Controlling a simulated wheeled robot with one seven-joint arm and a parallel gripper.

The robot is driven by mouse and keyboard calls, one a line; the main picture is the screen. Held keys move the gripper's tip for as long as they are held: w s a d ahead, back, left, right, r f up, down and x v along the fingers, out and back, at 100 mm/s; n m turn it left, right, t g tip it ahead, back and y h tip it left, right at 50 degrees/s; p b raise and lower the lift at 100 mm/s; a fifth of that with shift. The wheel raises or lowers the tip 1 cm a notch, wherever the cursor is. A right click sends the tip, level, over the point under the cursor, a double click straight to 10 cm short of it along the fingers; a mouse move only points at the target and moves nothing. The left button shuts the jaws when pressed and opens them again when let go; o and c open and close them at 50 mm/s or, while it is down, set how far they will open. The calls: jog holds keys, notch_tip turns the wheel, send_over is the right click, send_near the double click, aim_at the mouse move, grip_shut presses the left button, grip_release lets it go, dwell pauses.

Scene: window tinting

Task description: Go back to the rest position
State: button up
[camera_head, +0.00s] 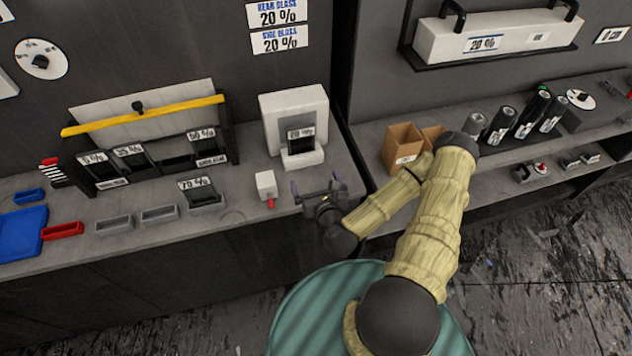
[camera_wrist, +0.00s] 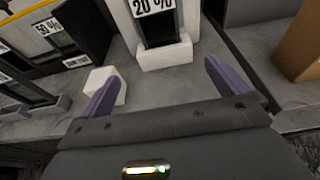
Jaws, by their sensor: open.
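My gripper (camera_head: 319,190) is at the right end of the left bench, near its front edge, at the end of my yellow-sleeved arm. In the wrist view my gripper (camera_wrist: 165,92) shows two purple fingers spread wide with nothing between them. Beyond the fingers stands a white holder with a dark 20 % sample (camera_wrist: 160,30), which also shows in the head view (camera_head: 295,125). A small white block with a red tip (camera_head: 266,186) lies just left of my gripper, apart from it as far as I can tell.
The left bench (camera_head: 240,215) holds a rack of tint samples (camera_head: 150,150), a 70 % sample (camera_head: 200,192), grey trays (camera_head: 158,214), a red tray (camera_head: 62,231) and a blue board (camera_head: 22,232). Cardboard boxes (camera_head: 403,145) and several dark bottles (camera_head: 532,114) stand on the right bench.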

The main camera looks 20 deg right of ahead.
dwell(0.4)
jog(key=a+n+g+y, duration=0.4)
jog(key=n+g+y, duration=0.1)
jog(key=n, duration=1.1)
jog(key=s+d+r+n+g+h, duration=0.2)
jog(key=s+r+n, duration=0.4)
jog(key=r+n, duration=0.3)
jog(key=s+d+r+n+g+h, duration=0.2)
jog(key=s+r+n+g, duration=0.3)
jog(key=r+n, duration=0.4)
jog(key=shift+s+d+r+n+h, duration=0.15)
jog(key=shift+s+r+n+h, duration=0.2)
jog(key=shift+s+n+h, duration=0.45)
jog(key=shift+w+y, duration=0.25)
jog(key=shift+y, duration=0.05)
